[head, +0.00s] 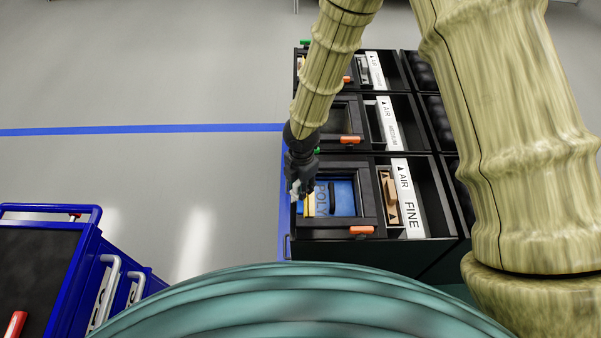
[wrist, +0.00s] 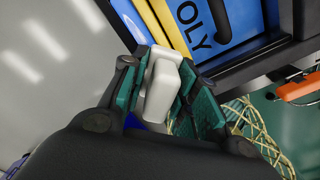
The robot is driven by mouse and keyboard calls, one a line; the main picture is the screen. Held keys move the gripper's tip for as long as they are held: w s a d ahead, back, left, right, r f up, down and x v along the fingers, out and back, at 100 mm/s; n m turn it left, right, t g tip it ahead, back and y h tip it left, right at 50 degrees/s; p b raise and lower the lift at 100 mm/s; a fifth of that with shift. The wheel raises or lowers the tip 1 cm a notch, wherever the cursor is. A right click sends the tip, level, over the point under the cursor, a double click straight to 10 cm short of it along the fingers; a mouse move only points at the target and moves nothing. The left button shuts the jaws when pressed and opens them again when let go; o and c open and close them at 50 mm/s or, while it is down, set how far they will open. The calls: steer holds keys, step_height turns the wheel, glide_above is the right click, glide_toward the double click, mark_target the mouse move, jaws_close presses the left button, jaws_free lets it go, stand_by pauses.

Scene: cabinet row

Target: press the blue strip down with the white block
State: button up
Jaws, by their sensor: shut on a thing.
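My gripper (head: 299,182) is shut on the white block (wrist: 163,82), which sticks out a little past the fingertips in the wrist view. In the head view the white block (head: 296,190) is a small pale patch at the left edge of the nearest cabinet. A narrow blue strip (wrist: 129,19) shows at the top of the wrist view, left of a yellow strip (wrist: 167,24). A larger blue panel lettered POLY (head: 343,197) lies right of the yellow strip. The block's end appears close to these strips; I cannot tell whether it touches.
Black cabinets (head: 368,121) stand in a row, with white AIR labels and orange handles such as the nearest one (head: 361,230). A wooden piece (head: 389,197) sits in the bay beside the FINE label. A blue cart (head: 85,265) stands at lower left. The floor between is clear.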

steer(key=r+p, duration=0.2)
steer(key=r, duration=0.1)
steer(key=shift+s+a, duration=0.15)
steer(key=shift+a, duration=0.05)
steer(key=shift+r+p, duration=1.25)
